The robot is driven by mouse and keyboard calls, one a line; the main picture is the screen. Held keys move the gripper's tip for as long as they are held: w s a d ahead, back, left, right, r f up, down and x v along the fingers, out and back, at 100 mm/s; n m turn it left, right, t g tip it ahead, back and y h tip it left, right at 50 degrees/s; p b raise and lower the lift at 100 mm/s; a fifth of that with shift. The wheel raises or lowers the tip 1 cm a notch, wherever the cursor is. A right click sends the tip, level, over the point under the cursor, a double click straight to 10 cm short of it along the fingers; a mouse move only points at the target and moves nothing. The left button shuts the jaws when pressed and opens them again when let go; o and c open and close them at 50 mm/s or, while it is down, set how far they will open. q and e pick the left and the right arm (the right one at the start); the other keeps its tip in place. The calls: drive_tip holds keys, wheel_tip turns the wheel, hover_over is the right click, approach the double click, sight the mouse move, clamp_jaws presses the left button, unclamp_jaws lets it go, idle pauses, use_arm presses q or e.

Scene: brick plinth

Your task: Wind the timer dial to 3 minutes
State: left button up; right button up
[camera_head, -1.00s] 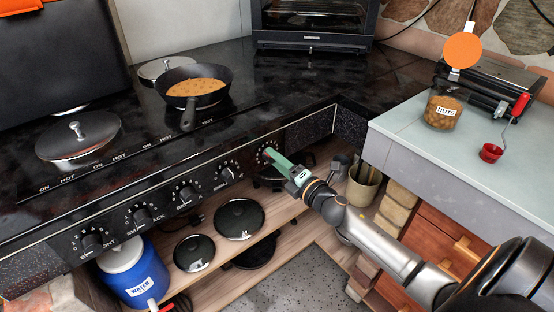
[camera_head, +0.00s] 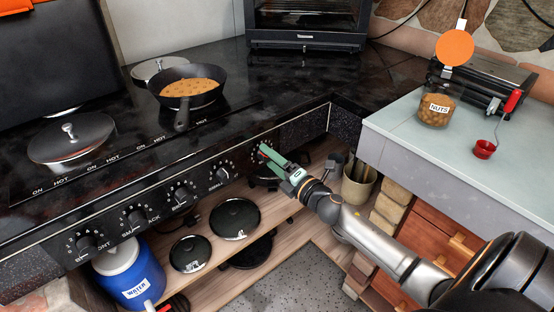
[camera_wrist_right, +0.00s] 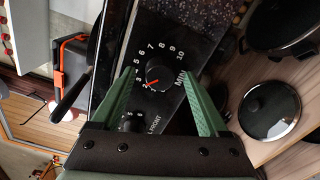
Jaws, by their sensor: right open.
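The timer dial is a round black knob (camera_wrist_right: 159,73) with a red pointer, ringed by white minute numbers, in the right wrist view. The pointer aims down-left, near the low numbers; the exact reading is hard to tell. My right gripper (camera_wrist_right: 160,78) is open, with one green finger on each side of the dial. I cannot tell whether either finger touches it. In the head view my right gripper (camera_head: 267,152) is at the right end of the stove's front panel, its fingers partly hiding the dial. My left gripper is not in view.
Several other black knobs (camera_head: 181,195) line the panel to the left. A pan (camera_head: 182,119) sits on the stove. A shelf (camera_head: 211,255) with lids and a blue water jug (camera_head: 128,277) lie below. A counter (camera_head: 398,128) with a nuts jar (camera_head: 436,108) stands at right.

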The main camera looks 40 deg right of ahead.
drive_tip(key=s+d, duration=0.1)
drive_tip(key=s, duration=1.1)
drive_tip(key=shift+s, duration=0.2)
drive_tip(key=s+a+f+m+g+y, duration=0.1)
drive_tip(key=s+a+f+m+g, duration=0.5)
drive_tip(key=a+f+m, duration=0.4)
drive_tip(key=s+a+f+m+g+y, duration=0.1)
drive_tip(key=s+a+f+m+g, duration=0.2)
drive_tip(key=s+a+f+m, duration=0.6)
use_arm(q)
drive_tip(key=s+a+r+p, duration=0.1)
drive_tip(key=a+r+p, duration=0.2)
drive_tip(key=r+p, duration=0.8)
drive_tip(key=p, duration=0.4)
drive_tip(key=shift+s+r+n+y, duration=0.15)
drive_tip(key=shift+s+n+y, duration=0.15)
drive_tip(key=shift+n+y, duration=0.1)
use_arm(e)
wheel_tip(320, 180, up, 12)
drive_tip(key=m+h, duration=0.1)
drive_tip(key=shift+w+d+f, duration=0.15)
drive_tip(key=shift+w+f, duration=0.1)
